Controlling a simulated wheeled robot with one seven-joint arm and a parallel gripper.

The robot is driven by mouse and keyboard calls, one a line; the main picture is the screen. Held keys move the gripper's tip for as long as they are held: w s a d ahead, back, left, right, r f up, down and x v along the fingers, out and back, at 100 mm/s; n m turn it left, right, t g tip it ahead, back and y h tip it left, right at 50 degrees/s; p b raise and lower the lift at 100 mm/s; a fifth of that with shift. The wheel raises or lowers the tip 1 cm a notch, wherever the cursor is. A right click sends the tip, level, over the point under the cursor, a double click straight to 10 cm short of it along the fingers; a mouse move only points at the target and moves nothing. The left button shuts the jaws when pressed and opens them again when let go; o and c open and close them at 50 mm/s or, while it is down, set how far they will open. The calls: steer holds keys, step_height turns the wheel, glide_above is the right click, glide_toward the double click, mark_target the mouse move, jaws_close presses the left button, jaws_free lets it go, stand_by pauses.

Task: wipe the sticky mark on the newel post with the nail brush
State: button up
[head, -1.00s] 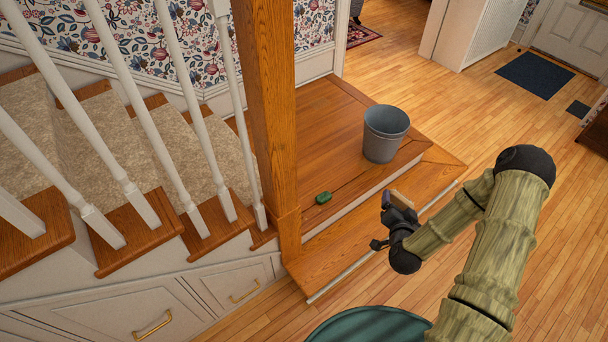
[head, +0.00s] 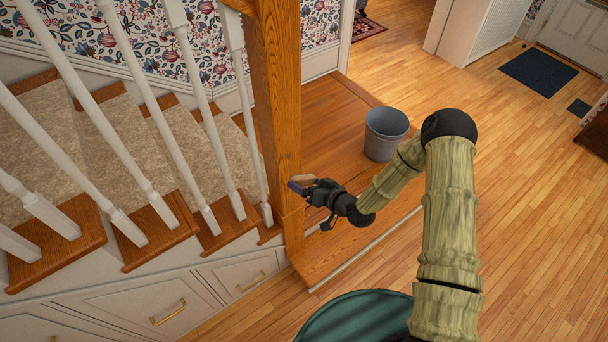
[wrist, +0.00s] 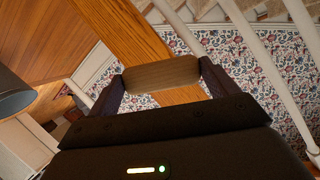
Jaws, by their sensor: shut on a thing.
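The newel post (head: 277,110) is a square orange-brown wooden post at the foot of the balusters. My gripper (head: 303,187) is level with its lower part, close to its right side. It is shut on the nail brush (wrist: 162,73), which shows a pale wooden back between the two fingers in the wrist view. The post (wrist: 138,32) runs behind the brush there. The bristles are hidden, and I cannot tell whether the brush touches the post. I cannot make out the sticky mark in either view.
A grey bucket (head: 385,135) stands on the wooden landing (head: 335,110), behind my arm. White balusters (head: 190,95) and carpeted steps lie left of the post. The wooden floor (head: 530,200) to the right is open.

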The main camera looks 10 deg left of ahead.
mark_target(297, 174)
steer(key=shift+s+a+r+n+g, duration=0.15)
steer(key=shift+s+a+n+g, duration=0.15)
steer(key=shift+a, duration=0.25)
steer(key=shift+w, duration=0.1)
steer(key=shift+w+a+b, duration=0.2)
steer(key=shift+w+a, duration=0.75)
steer(key=shift+a, duration=0.2)
steer(key=shift+w+a+b, duration=0.15)
steer(key=shift+w+a, duration=0.8)
steer(key=shift+a, duration=0.15)
steer(key=shift+w+a+b, duration=0.6)
steer(key=shift+a, duration=0.1)
steer(key=shift+w+d+b, duration=0.9)
steer(key=shift+w+d, duration=0.35)
steer(key=shift+w, duration=0.05)
steer(key=shift+w+d, duration=0.2)
steer(key=shift+a+b, duration=0.15)
steer(key=shift+b, duration=0.3)
